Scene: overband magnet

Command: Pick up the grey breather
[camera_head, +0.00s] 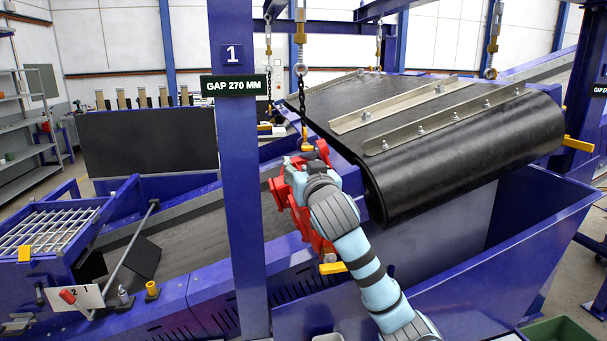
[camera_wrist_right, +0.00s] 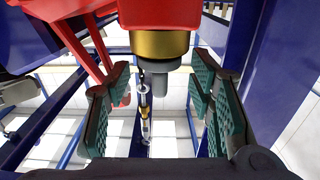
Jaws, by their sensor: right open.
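The grey breather (camera_wrist_right: 158,74) appears to be the short grey cylinder on the brass collar (camera_wrist_right: 160,44) of a red housing (camera_wrist_right: 158,12) in the right wrist view. My right gripper (camera_wrist_right: 160,80) is open, with its green-padded fingers on either side of the grey cylinder and a visible gap on each side. In the head view, my right gripper (camera_head: 301,164) is at the red unit (camera_head: 279,193) beside the belt. It is small there and partly covered by my arm, and I cannot make out the breather. My left gripper is not in view.
A chain with a brass turnbuckle (camera_head: 300,38) hangs right above the gripper. The large black belt-wrapped magnet (camera_head: 470,150) hangs close to its right. A blue post (camera_head: 236,200) stands close to the left. A blue chute (camera_head: 490,265) lies below the magnet.

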